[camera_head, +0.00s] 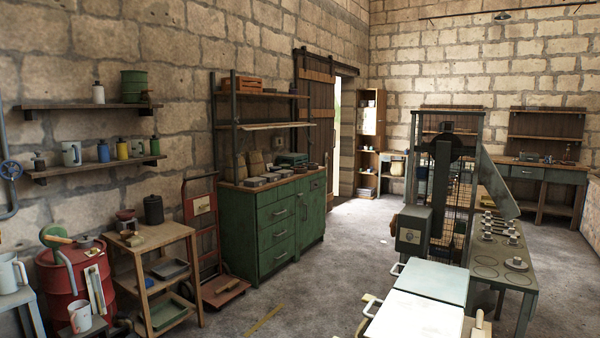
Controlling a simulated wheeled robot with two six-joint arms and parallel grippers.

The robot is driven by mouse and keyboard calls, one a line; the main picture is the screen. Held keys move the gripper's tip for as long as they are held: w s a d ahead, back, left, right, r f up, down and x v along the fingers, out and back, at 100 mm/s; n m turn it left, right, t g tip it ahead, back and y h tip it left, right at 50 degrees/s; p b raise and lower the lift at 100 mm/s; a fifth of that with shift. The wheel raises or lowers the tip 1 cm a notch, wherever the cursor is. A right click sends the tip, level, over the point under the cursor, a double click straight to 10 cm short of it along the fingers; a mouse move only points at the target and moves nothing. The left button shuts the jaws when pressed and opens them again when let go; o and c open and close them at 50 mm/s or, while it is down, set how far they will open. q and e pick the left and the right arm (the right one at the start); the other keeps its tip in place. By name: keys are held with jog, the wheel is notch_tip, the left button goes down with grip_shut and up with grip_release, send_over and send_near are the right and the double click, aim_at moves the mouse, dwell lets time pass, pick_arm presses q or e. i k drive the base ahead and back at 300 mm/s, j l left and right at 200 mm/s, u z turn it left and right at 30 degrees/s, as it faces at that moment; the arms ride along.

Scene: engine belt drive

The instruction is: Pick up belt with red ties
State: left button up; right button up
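I cannot make out a belt with red ties anywhere in the head view. A tall dark machine (440,190) with a round wheel (441,148) near its top stands right of centre. A grey box (412,230) is on its front left side. Whether a belt runs on this machine is too dark to tell. Neither of my grippers shows in this view.
A pale-topped surface (418,318) stands close in front. Right of the machine is a long bench (490,265) with several small metal parts. A green cabinet (270,230), wooden stand (158,240) and red drum (62,280) line the left wall. Open floor (330,250) lies between.

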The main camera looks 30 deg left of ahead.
aim_at(298, 170)
jog(key=j+u, duration=0.25)
jog(key=u, duration=0.15)
jog(key=j+u, duration=0.25)
jog(key=u, duration=0.15)
jog(key=i+j+u, duration=0.5)
jog(key=j, duration=0.4)
jog(key=i+j+u, duration=0.5)
jog(key=i+j, duration=0.2)
jog(key=i+z, duration=0.3)
jog(key=i, duration=0.15)
jog(key=i+j+z, duration=0.1)
jog(key=i+z, duration=0.25)
jog(key=i+j+z, duration=0.3)
jog(key=i, duration=0.15)
jog(key=i+l+z, duration=0.2)
jog(key=i+z, duration=0.3)
jog(key=i, duration=0.35)
jog(key=i+j+z, duration=0.1)
jog(key=i+z, duration=0.35)
jog(key=i, duration=0.4)
jog(key=i+l, duration=0.15)
jog(key=i, duration=3.15)
jog(key=j+u, duration=0.05)
jog(key=j, duration=0.05)
